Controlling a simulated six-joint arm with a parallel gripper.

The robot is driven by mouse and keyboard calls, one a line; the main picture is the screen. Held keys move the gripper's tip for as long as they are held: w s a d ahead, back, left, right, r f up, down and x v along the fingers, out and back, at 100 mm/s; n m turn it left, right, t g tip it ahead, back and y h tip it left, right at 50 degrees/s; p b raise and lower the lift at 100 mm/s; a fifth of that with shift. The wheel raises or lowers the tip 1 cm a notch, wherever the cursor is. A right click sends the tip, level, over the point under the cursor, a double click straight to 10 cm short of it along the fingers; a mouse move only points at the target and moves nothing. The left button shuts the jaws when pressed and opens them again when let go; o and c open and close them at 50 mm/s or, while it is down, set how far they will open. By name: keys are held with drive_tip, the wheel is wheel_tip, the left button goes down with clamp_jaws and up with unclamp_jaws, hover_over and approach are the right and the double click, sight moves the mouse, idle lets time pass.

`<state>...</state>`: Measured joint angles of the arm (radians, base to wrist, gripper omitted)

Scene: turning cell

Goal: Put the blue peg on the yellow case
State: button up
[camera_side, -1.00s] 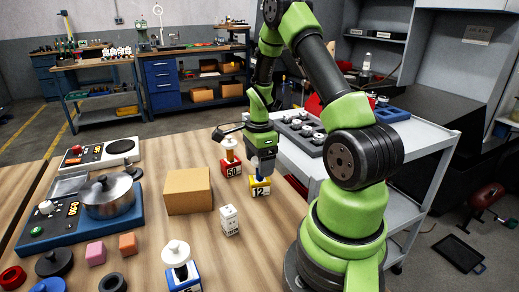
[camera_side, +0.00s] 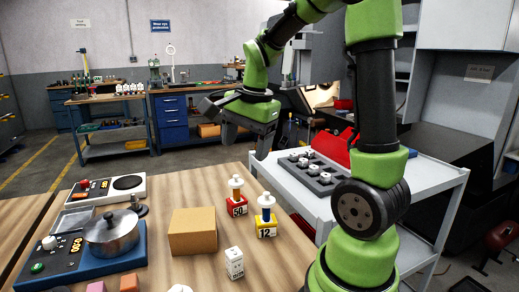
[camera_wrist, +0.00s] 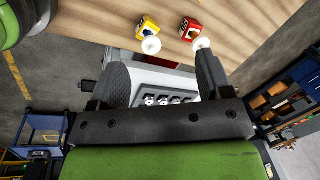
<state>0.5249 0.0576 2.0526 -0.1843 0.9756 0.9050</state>
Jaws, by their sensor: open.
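The yellow case (camera_side: 266,230), marked 12, stands on the wooden table in the side view; it also shows at the top of the wrist view (camera_wrist: 145,27). The blue peg (camera_side: 266,214), with a white flanged top, stands upright on the yellow case. In the wrist view its white top (camera_wrist: 151,46) hides most of it. My gripper (camera_side: 246,140) is open and empty, raised above and clear of both peg and case. Its two fingers also show apart in the wrist view (camera_wrist: 160,75), with nothing between them.
A red case (camera_side: 237,206) marked 50, with a white-topped peg, stands just beside the yellow case. A cardboard box (camera_side: 193,232) and a white block (camera_side: 234,263) are nearby. A pot (camera_side: 112,235) stands at left. A cart with a grey tray (camera_side: 322,172) is at right.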

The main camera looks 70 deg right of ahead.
drive_tip(key=s+a+r+n+t+y, duration=0.1)
drive_tip(key=s+a+r+n+t, duration=0.1)
drive_tip(key=s+a+n, duration=0.2)
drive_tip(key=s+a+r+n+t+y, duration=0.1)
drive_tip(key=s+a+r+n+t, duration=0.1)
drive_tip(key=a+n, duration=0.9)
drive_tip(key=shift+s+r+n+t+y, duration=0.35)
drive_tip(key=shift+s+r, duration=0.2)
drive_tip(key=shift+s, duration=0.7)
